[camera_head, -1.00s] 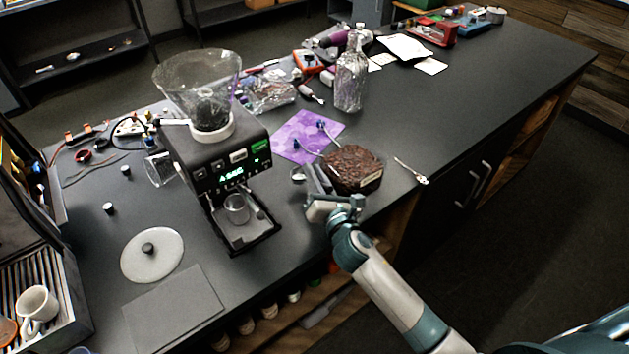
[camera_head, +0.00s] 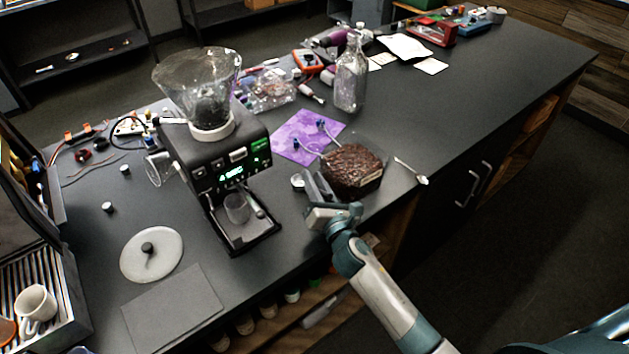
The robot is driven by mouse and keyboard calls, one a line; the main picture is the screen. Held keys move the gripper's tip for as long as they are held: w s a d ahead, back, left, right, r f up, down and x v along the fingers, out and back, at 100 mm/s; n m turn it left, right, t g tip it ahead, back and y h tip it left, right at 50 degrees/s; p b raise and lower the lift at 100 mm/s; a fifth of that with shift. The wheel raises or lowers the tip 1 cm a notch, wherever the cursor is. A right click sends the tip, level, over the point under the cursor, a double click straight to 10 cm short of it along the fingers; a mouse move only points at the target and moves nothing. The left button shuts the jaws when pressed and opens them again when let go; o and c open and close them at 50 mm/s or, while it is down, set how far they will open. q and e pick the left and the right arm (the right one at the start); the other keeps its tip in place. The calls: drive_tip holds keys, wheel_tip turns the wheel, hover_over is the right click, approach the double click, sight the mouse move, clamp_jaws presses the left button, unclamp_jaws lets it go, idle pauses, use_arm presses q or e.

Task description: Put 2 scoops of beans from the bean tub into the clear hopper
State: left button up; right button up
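The clear hopper (camera_head: 190,82) is a wide funnel on top of the black brewer (camera_head: 212,160); its lower part looks dark. The bean tub (camera_head: 372,188), a clear box full of dark brown beans, stands near the counter's front edge, right of the brewer. My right gripper (camera_head: 318,186) is just left of the tub, its fingers close together. A small round metal scoop bowl (camera_head: 298,182) shows beside the fingertips and appears held by them; its handle is hidden and I cannot tell what it contains. My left gripper is not in view.
A spoon (camera_head: 412,171) lies right of the tub. A purple mat (camera_head: 295,140) and a glass bottle (camera_head: 351,75) are behind it. A white round lid (camera_head: 152,255) and grey mat (camera_head: 172,307) lie left of the brewer.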

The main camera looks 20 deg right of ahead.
drive_tip(key=shift+r, duration=0.15)
drive_tip(key=shift+s, duration=0.4)
drive_tip(key=s+b, duration=0.1)
drive_tip(key=s, duration=0.5)
drive_tip(key=s+b, duration=0.1)
drive_tip(key=s, duration=0.3)
drive_tip(key=shift+s+d+b, duration=0.1)
drive_tip(key=shift+d+b, duration=0.15)
drive_tip(key=shift+b, duration=0.1)
drive_tip(key=shift+s, duration=0.5)
